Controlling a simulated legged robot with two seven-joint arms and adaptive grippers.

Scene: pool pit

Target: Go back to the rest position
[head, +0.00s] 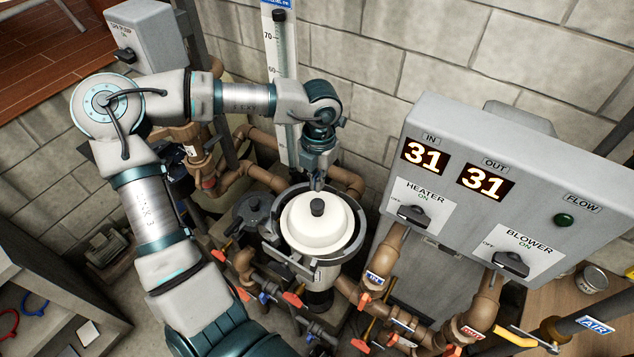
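My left arm comes in from the lower left, bends at the upper left and reaches right. Its gripper (317,183) points down at the far edge of a round pot (352,262) with a white lid (310,238). The black knob (317,207) on the lid is just below the fingertips in the picture. I cannot tell whether the gripper touches the lid or hangs above it. The fingers show narrow and small, so their opening is unclear. My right gripper is not in view.
A grey control box (530,185) with heater and blower knobs stands to the right. A gauge (279,45) is behind my arm. Pipes with red-handled valves (292,299) crowd around the pot. A shelf (60,300) is at the lower left. A block wall closes the back.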

